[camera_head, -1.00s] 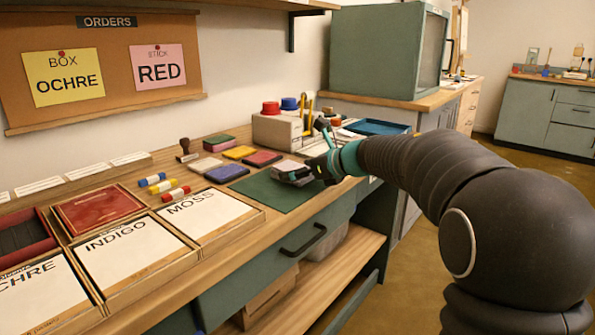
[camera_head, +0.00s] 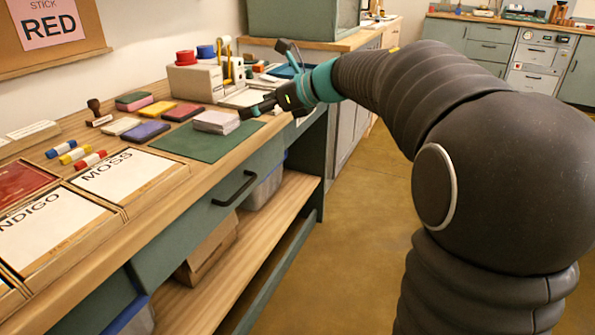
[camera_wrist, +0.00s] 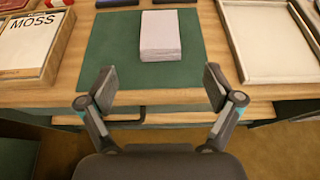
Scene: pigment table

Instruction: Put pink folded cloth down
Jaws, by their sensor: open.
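The pink folded cloth (camera_head: 215,121) lies as a pale pinkish stack on the green mat (camera_head: 205,148) on the workbench. In the wrist view the cloth (camera_wrist: 160,36) rests flat near the mat's far middle, and the mat (camera_wrist: 105,50) shows bare on both sides of it. My gripper (camera_head: 262,105) is just right of the cloth in the head view. In the wrist view my gripper (camera_wrist: 160,84) has its fingers spread wide with nothing between them. It is apart from the cloth, which lies ahead of the fingertips.
Coloured pads (camera_head: 147,131) lie behind the mat, with several chalk sticks (camera_head: 74,154) to the left. The MOSS tray (camera_wrist: 32,45) is left of the mat, and an empty pale tray (camera_wrist: 262,40) is right of it. A drawer handle (camera_head: 236,188) juts from the bench front.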

